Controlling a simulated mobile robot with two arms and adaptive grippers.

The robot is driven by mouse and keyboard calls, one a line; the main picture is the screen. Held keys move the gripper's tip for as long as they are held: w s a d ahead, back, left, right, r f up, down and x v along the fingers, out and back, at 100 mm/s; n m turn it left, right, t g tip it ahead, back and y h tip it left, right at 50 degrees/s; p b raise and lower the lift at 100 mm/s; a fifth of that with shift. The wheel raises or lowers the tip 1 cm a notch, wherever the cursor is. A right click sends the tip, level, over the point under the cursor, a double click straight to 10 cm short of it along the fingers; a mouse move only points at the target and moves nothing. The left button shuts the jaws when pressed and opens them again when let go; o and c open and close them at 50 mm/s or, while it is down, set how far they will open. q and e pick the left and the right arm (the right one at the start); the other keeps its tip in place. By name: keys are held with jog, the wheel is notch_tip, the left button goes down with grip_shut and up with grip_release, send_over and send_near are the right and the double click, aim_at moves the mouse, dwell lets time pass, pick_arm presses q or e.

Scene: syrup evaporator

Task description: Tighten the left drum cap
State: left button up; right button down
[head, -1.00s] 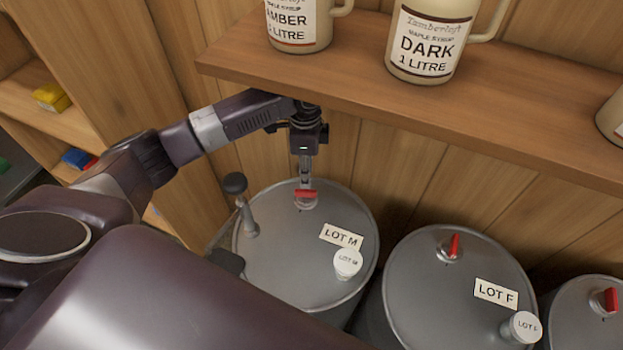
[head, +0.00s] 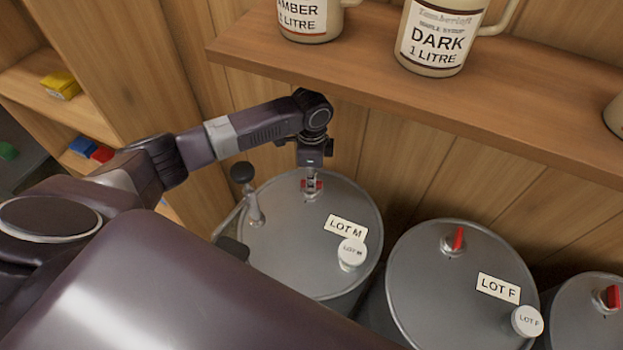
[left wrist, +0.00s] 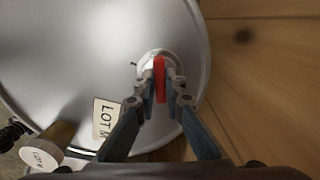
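The left drum (head: 290,265) is a grey metal drum labelled LOT M. Its cap (head: 312,194) sits near the back of the lid and carries a red crossbar handle (left wrist: 160,80). My left gripper (head: 312,182) points straight down onto this cap. In the left wrist view its fingertips (left wrist: 161,72) are close together, one on each side of the red handle, and appear shut on it. The fingers partly hide the cap in the head view. My right gripper is out of view.
A white lid marked LOT M (head: 352,252), its label (head: 346,227) and a dark-knobbed lever (head: 247,190) are on the same drum. The LOT F drum (head: 430,290) and another drum (head: 580,320) stand to the right. A wooden shelf (head: 400,100) with syrup jugs (head: 437,35) overhangs behind.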

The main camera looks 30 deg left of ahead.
pick_arm(q)
grip_shut()
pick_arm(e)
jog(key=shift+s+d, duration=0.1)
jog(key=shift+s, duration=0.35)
pick_arm(q)
jog(key=shift+r, duration=0.1)
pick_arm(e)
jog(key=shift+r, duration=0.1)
